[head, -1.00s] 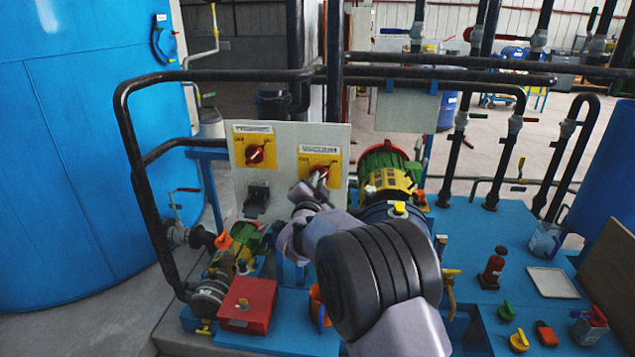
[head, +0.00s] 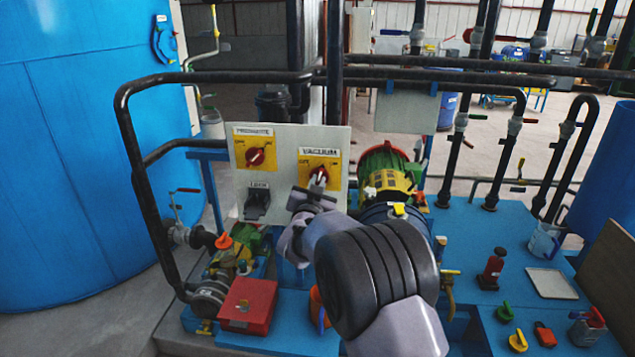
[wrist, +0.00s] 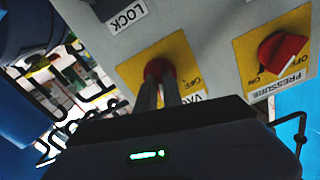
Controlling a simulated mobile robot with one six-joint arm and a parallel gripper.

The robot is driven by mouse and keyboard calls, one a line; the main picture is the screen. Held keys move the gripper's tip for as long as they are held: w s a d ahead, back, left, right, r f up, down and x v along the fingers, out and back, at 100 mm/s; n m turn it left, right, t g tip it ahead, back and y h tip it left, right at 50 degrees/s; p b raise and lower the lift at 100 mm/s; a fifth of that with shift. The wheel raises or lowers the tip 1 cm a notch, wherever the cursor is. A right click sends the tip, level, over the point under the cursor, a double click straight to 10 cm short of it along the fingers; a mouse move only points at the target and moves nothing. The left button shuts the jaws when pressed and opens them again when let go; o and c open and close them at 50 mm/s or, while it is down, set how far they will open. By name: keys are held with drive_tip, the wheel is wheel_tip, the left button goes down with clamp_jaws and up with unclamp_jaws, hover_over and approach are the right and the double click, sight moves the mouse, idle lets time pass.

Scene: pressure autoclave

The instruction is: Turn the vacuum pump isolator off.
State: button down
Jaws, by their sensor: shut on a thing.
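The vacuum isolator is a red rotary knob (head: 320,171) on a yellow plate (head: 334,160) marked VACUUM, on the right of a pale grey panel (head: 287,150). My gripper (head: 318,180) is at this knob, its fingers shut on it. In the wrist view the two fingers (wrist: 159,92) reach up to the red knob (wrist: 158,70), which they partly cover. OFF is legible on the yellow plate (wrist: 180,52) there. The fingers hide much of the handle, so I cannot tell its exact angle.
Black pipes (head: 220,76) frame the panel. A green-and-yellow motor (head: 385,170) stands close on the right.

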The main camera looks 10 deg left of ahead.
drive_tip(key=n+p, duration=0.2)
drive_tip(key=n, duration=0.4)
drive_tip(key=shift+n, duration=0.3)
drive_tip(key=n+p, duration=0.3)
drive_tip(key=n, duration=0.2)
drive_tip(key=shift+n, duration=0.4)
drive_tip(key=c, duration=1.5)
unclamp_jaws()
drive_tip(key=shift+s, duration=0.15)
drive_tip(key=s, duration=0.5)
drive_tip(key=s+p, duration=0.1)
drive_tip(key=s, duration=1.1)
drive_tip(key=shift+s+a+p, duration=0.1)
drive_tip(key=shift+a+p, duration=0.25)
drive_tip(key=shift+p, duration=0.05)
